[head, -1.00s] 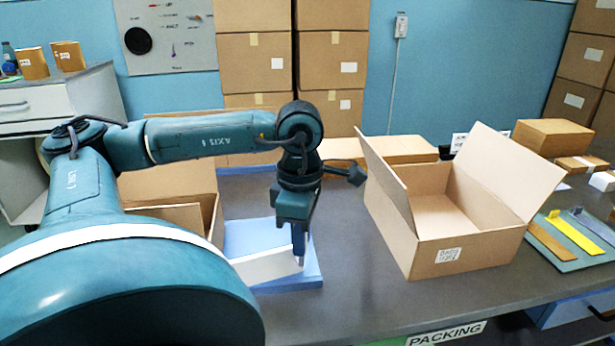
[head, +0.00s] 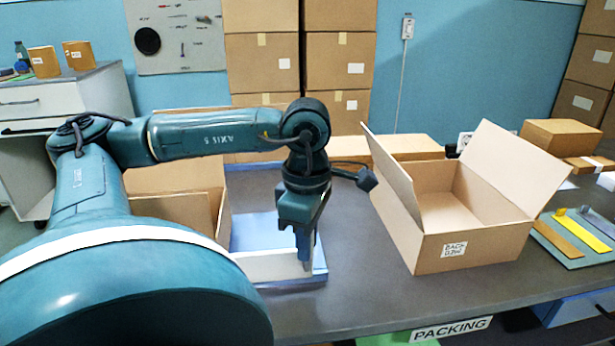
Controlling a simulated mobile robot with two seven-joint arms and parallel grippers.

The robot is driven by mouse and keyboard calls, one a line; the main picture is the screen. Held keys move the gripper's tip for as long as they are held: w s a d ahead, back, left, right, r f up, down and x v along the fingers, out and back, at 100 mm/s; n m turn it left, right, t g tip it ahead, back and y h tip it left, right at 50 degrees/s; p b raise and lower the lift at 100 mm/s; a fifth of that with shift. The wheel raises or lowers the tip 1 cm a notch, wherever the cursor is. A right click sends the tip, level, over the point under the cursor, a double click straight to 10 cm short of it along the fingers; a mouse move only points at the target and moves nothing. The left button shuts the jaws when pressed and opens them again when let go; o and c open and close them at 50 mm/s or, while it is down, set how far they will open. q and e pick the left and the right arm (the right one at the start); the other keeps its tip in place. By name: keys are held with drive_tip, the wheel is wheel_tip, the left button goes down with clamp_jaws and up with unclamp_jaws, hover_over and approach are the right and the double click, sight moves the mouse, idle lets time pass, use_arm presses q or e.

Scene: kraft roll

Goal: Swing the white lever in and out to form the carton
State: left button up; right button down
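The white lever (head: 272,265) is a flat pale bar lying across a blue base (head: 262,228) on the table, left of centre in the head view. Its left end is hidden behind my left arm. My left gripper (head: 305,262) points down at the lever's right end and appears shut on it, one finger in front and the other hidden. An open brown carton (head: 470,245) with raised flaps stands right of the gripper, apart from it. Another open brown carton (head: 175,180) stands on the left, partly covered by my arm. My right gripper is out of view.
The grey table (head: 345,285) is bare between the blue base and the right carton. A mat (head: 575,240) with coloured strips lies at the right. Stacked boxes (head: 340,60) stand behind the table. A PACKING sign (head: 450,330) marks the front edge.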

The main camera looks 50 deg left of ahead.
use_arm(q)
drive_tip(key=o, duration=0.4)
drive_tip(key=shift+s, duration=0.15)
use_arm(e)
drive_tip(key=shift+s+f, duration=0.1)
use_arm(q)
drive_tip(key=shift+o, duration=0.2)
wheel_tip(320, 180, up, 12)
drive_tip(key=p, duration=0.5)
drive_tip(key=shift+r, duration=0.1)
drive_tip(key=shift+r+p, duration=0.45)
drive_tip(key=shift+p, duration=0.2)
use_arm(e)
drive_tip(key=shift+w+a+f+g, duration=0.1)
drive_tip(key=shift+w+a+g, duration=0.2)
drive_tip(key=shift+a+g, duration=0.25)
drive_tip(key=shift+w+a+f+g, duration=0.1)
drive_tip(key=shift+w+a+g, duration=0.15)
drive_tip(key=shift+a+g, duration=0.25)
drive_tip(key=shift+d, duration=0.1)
